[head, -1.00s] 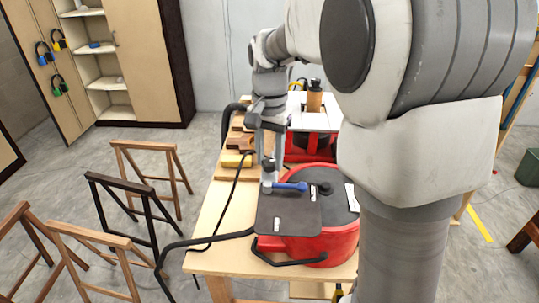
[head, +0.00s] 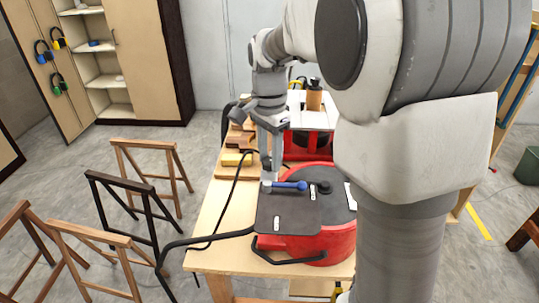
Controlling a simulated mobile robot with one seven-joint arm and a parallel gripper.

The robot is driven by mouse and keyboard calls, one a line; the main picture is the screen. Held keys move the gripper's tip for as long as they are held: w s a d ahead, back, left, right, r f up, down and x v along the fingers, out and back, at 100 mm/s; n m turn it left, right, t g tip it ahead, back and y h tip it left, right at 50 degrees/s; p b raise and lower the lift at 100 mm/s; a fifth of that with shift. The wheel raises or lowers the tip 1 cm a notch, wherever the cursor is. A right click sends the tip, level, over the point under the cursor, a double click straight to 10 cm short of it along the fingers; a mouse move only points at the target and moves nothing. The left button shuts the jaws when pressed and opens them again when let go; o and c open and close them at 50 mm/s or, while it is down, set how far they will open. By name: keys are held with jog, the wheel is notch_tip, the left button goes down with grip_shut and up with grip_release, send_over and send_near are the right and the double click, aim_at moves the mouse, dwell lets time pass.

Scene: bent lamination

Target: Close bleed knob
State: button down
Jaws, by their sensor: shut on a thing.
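A red round vessel (head: 333,240) with a dark lid stands on the wooden table. A dark flat panel (head: 275,214) lies over its front left part. A small grey fitting with a blue-handled lever (head: 290,185) stands at the panel's back edge, the lever pointing right. My gripper (head: 271,178) points down at the left end of this fitting, its fingers close together. It is shut on the bleed knob there, which the fingers mostly hide.
A black hose (head: 205,238) runs from the panel over the table's left edge. Wood blocks (head: 233,158), a second red machine (head: 305,150) and an orange-brown bottle (head: 314,97) stand behind. Several sawhorses (head: 120,195) stand on the floor to the left.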

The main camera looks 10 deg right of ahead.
aim_at(270, 160)
jog(key=shift+c, duration=2.2)
grip_release()
notch_tip(270, 160, up, 18)
jog(key=shift+f, duration=0.25)
jog(key=s+f+n+t+b, duration=0.4)
jog(key=s+f+n, duration=0.8)
jog(key=s+f, duration=0.4)
jog(key=s+t, duration=0.1)
jog(key=s, duration=0.3)
jog(key=shift+s+d+f+n+t, duration=0.2)
jog(key=shift+s+f+n+t, duration=0.1)
jog(key=shift+f+n, duration=0.1)
